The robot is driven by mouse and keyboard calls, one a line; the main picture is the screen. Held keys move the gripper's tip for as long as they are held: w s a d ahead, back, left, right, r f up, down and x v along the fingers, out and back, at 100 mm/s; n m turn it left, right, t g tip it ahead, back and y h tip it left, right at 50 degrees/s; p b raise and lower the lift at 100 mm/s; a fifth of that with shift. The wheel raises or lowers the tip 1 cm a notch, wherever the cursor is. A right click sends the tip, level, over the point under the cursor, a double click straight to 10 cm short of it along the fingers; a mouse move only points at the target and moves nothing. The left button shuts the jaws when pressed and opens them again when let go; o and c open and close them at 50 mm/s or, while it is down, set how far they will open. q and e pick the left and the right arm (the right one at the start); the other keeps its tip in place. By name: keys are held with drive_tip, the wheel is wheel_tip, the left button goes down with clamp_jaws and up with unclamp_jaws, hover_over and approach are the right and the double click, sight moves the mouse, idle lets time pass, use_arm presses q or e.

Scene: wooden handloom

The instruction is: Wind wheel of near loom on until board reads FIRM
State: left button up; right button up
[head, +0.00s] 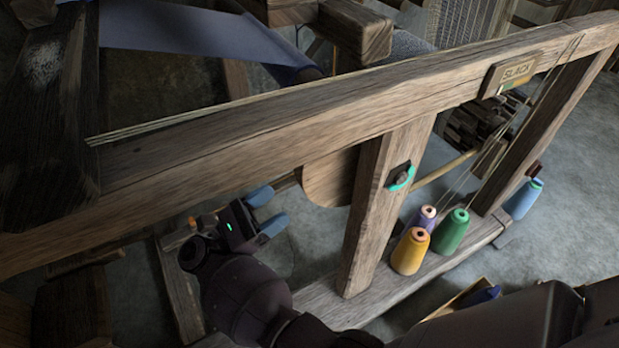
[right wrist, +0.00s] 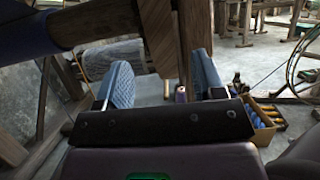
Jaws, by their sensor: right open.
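The board (head: 517,73) on the loom's top beam reads SLACK. A rounded wooden disc (head: 328,178), which looks like the wheel, shows partly behind the upright post; the post hides its right part. My right gripper (head: 266,212) is open and empty, left of the disc and a little below it, apart from it. In the right wrist view its two blue fingers (right wrist: 160,80) stand wide apart with nothing gripped between them. Wood of the loom (right wrist: 160,35) rises just beyond them. My left gripper is in neither view.
The loom's long beam (head: 300,135) crosses above my gripper. The upright post (head: 375,215) carries a black and teal fitting (head: 400,177). Yellow (head: 410,252), green (head: 451,232) and purple (head: 424,218) thread cones stand right of the post. A blue cone (head: 523,200) stands farther right.

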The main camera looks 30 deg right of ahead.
sight(310, 180)
drive_tip(key=x, duration=0.9)
drive_tip(key=shift+d, duration=0.15)
